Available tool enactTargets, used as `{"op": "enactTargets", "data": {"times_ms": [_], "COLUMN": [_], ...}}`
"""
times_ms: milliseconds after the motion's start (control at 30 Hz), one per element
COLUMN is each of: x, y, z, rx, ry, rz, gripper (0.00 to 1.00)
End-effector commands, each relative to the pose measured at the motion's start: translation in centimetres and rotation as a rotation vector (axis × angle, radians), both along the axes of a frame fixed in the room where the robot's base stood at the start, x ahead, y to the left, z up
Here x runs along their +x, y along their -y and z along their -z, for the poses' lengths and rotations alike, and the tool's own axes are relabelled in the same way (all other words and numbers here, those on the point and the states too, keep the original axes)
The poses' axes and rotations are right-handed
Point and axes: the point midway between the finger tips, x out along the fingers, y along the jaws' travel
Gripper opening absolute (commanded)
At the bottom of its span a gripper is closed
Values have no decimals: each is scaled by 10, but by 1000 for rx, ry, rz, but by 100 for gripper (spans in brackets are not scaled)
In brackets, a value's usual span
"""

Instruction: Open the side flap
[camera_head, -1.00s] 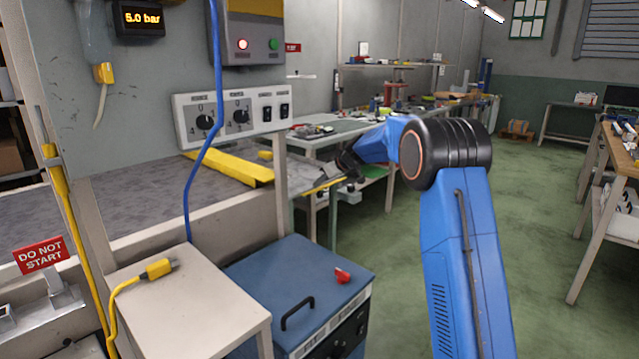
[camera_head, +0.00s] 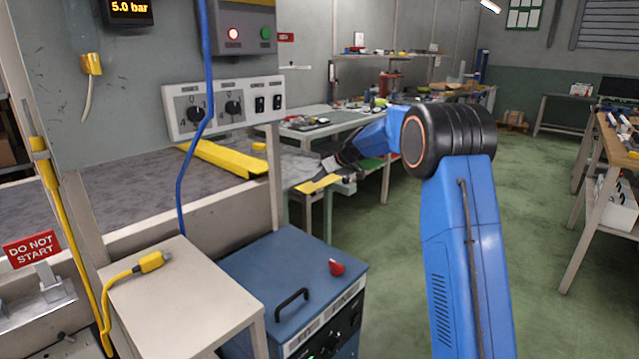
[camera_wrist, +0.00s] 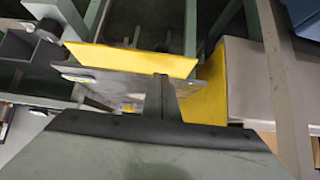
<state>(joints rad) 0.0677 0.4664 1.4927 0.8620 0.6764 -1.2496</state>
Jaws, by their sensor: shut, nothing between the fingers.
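The side flap appears as a yellow-edged plate (camera_head: 318,183) at the right end of the grey conveyor bed. In the wrist view its yellow strip (camera_wrist: 130,60) crosses the upper middle, with a dark grey plate edge below it. My gripper (camera_wrist: 161,84) is shut and empty, with its tip at that plate edge; I cannot tell whether it touches. In the head view my gripper (camera_head: 330,164) is small and dark beside the flap, partly hidden by my blue arm.
A yellow bar (camera_head: 222,158) lies on the conveyor bed (camera_head: 120,190). A control panel (camera_head: 225,108) and a hanging blue cable (camera_head: 184,180) are nearer. A blue cabinet (camera_head: 255,272) with a red knob (camera_head: 337,267) stands below. A cluttered workbench (camera_head: 340,122) is behind.

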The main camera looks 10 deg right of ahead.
Motion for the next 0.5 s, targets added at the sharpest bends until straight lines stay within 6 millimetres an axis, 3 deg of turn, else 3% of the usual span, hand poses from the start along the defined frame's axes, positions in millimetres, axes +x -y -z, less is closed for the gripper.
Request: {"op": "enactTargets", "data": {"times_ms": [100, 500], "x": [-5, -61], "y": [-2, 40], "z": [-21, -31], "rx": [-1, 0], "ry": [7, 7], "rz": [1, 3], "gripper": [0, 0]}}
